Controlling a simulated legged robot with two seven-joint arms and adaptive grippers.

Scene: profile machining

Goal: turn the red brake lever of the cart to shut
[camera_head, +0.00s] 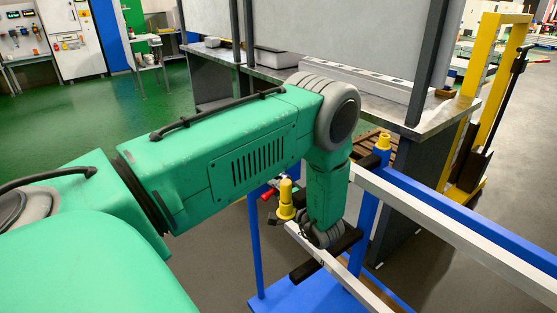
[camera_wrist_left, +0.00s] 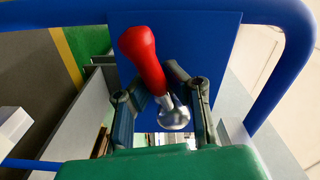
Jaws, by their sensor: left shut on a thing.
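In the left wrist view, the brake lever (camera_wrist_left: 140,54) has a red grip, tilted up and to the left, on a silver shaft with a round metal base (camera_wrist_left: 175,117). My left gripper (camera_wrist_left: 157,82) has its two dark fingers on either side of the lever, shut on it where the red grip meets the shaft. A blue plate (camera_wrist_left: 215,45) of the cart lies behind it. In the head view, my green left arm reaches down over the cart's blue frame (camera_head: 365,215); its fingers cannot be made out there. My right gripper is not in view.
A blue tube (camera_wrist_left: 290,60) curves around the lever on the right. In the head view, grey rails (camera_head: 445,230) and a yellow fitting (camera_head: 286,196) are close to my wrist. A workbench (camera_head: 455,112) stands behind, with a yellow frame (camera_head: 485,85) on the right.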

